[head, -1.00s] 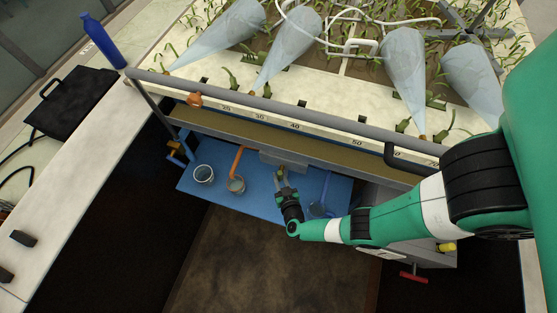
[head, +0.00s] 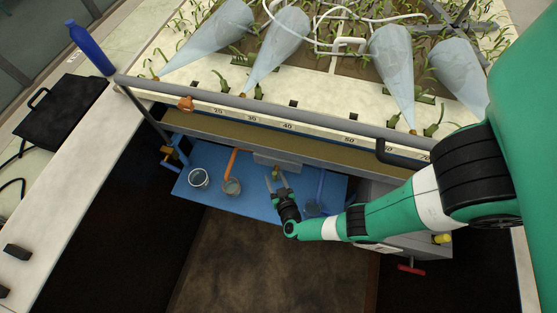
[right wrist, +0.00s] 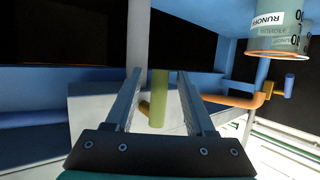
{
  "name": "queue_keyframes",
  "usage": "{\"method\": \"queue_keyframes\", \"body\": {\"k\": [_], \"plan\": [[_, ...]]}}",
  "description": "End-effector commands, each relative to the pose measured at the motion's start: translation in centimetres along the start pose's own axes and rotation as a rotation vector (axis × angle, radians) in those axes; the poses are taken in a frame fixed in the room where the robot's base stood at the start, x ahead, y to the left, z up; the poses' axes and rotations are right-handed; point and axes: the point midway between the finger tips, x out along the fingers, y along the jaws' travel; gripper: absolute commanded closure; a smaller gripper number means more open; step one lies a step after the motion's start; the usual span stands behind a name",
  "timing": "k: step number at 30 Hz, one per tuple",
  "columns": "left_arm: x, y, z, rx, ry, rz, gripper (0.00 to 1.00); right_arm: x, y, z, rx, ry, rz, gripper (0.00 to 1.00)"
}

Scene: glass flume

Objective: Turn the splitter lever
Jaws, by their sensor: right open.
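The splitter lever is a short yellow-green bar that shows in the right wrist view (right wrist: 159,97), with a brownish stub at its side. In the head view it is small and partly hidden by my gripper, just below the grey splitter box (head: 272,159). My right gripper (head: 276,183) is open at the lever. In the right wrist view its two fingers (right wrist: 158,105) stand on either side of the lever, with gaps on both sides, so it is not gripped. My left gripper is not in view.
On the blue shelf (head: 250,209) stand a cup (head: 198,178) at the left and another (head: 231,187) under the orange pipe (head: 233,161). A blue pipe (head: 321,184) is just right of my gripper. The RUNOFF cup (right wrist: 278,34) appears upside down in the right wrist view.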

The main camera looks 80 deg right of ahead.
Motion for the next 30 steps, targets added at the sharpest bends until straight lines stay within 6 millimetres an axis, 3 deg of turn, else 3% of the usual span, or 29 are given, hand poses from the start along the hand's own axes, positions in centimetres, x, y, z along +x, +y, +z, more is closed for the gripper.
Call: {"method": "queue_keyframes", "body": {"k": [16, 21, 30], "plan": [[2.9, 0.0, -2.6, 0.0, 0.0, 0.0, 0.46, -9.8, -0.2, -0.2, -0.002, 0.0, -0.008, 0.45], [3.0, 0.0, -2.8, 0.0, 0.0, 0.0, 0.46, -11.0, 0.0, -0.1, -0.001, -0.001, -0.003, 0.45], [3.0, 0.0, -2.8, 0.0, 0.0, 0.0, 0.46, -11.2, 0.0, 0.0, 0.0, 0.0, 0.0, 0.45]]}}
